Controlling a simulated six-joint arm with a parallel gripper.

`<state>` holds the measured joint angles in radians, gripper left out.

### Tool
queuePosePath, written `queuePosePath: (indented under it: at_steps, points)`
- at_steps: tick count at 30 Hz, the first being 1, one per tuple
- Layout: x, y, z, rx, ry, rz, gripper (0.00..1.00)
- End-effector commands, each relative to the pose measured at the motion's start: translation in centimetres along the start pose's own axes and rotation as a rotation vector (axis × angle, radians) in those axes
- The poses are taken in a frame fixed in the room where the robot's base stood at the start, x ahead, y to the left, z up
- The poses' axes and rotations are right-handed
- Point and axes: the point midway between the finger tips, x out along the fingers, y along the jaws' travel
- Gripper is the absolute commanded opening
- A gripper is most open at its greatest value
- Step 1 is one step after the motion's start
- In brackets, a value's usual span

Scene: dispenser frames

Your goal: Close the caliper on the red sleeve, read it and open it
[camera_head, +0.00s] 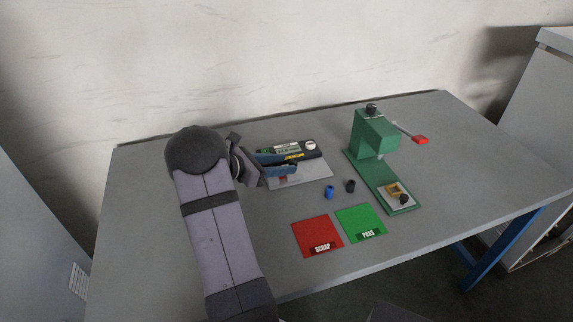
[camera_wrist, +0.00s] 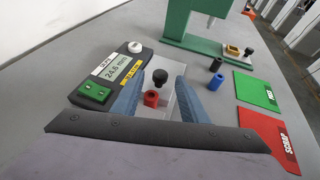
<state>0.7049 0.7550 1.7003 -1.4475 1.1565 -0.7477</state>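The caliper (camera_wrist: 108,72) is a dark bench unit with a display that seems to read 24.6 mm, though the digits are small. It has a white round button (camera_wrist: 135,47) and a black knob (camera_wrist: 160,77). The red sleeve (camera_wrist: 151,99) stands upright on the caliper's pale base plate, near the knob; it is partly hidden in the head view (camera_head: 283,179). My gripper (camera_head: 293,162) is open, with its blue fingers apart on either side of the knob and sleeve. I cannot tell whether a finger touches anything.
A blue sleeve (camera_head: 329,192) and a black sleeve (camera_head: 350,186) stand right of the caliper. The red SCRAP mat (camera_head: 315,234) and green PASS mat (camera_head: 360,222) lie in front. A green press (camera_head: 374,135) with a red-handled lever stands at right. The table's front right is clear.

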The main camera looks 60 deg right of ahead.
Motion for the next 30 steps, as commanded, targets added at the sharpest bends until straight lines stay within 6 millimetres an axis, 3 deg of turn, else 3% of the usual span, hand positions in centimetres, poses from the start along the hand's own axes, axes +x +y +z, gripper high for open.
queuePosePath:
  at_steps: [9, 21, 26, 27, 30]
  points:
    - [-4.1, 0.1, -0.1, 0.0, 0.0, 0.002, 0.4]
    - [-4.9, 0.0, 0.0, -0.001, 0.0, -0.001, 0.4]
    - [-4.4, -0.4, 0.3, 0.004, 0.0, -0.013, 0.04]
    - [-4.0, -0.7, 0.5, 0.009, 0.0, -0.023, 0.0]
    - [-2.0, -2.2, 1.6, 0.028, 0.0, -0.07, 0.0]
